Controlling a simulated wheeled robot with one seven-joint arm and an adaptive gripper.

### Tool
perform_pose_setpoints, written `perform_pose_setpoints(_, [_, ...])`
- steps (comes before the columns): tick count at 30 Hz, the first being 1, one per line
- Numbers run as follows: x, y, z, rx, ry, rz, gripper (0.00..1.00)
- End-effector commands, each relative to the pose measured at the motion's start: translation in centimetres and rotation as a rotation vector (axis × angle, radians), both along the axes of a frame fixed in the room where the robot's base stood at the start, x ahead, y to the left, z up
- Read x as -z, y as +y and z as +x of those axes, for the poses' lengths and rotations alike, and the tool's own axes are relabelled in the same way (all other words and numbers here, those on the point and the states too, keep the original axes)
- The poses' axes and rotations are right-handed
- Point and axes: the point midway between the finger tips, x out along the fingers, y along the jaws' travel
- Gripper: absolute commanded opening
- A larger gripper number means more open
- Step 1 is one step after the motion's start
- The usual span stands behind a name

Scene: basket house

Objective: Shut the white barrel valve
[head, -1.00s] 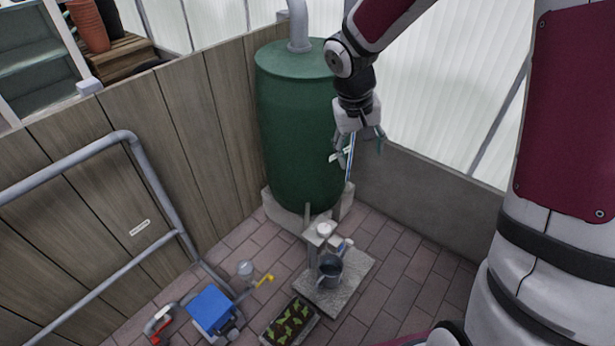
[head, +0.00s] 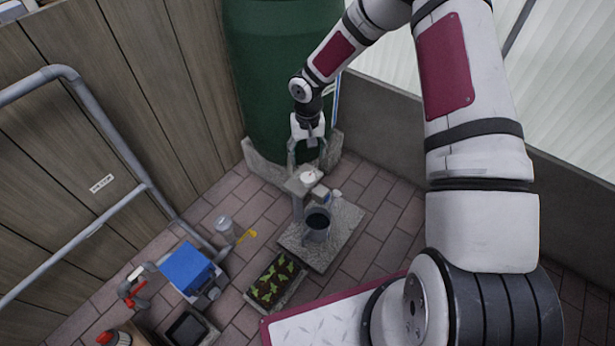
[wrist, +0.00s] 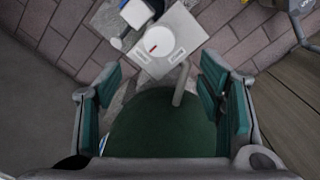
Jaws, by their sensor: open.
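The white barrel valve (head: 309,176) is a round white knob with a red mark, on top of a grey post in front of the green barrel (head: 280,90). In the wrist view the white knob (wrist: 159,41) lies on a pale square plate with two small labels, beyond the fingertips. My gripper (head: 307,164) is open, its fingers pointing down just above and behind the knob. In the wrist view its two green-padded fingers (wrist: 170,85) stand wide apart with nothing between them but the barrel and post below. I cannot tell whether a finger touches the plate.
A dark watering can (head: 317,225) stands on a stone slab (head: 292,245) below the post. A grey pipe rail (head: 110,140) runs along the wooden wall.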

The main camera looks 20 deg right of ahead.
Motion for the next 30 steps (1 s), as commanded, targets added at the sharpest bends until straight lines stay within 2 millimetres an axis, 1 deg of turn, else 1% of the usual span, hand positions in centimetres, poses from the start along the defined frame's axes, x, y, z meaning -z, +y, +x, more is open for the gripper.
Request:
perform_pose_setpoints(1, [1.4,0.0,0.0,0.0,0.003,0.0,0.62])
perform_pose_setpoints(6, [4.8,0.0,-0.1,-0.001,0.003,0.0,0.62])
perform_pose_setpoints(12, [8.4,0.0,-0.1,0.0,0.002,0.0,0.62])
perform_pose_setpoints(15, [9.7,0.0,-0.1,0.001,0.002,0.0,0.62])
perform_pose_setpoints(21, [10.9,0.0,0.0,-0.001,0.001,-0.001,0.62])
perform_pose_setpoints(30, [11.0,0.0,0.0,-0.001,0.001,-0.001,0.62])
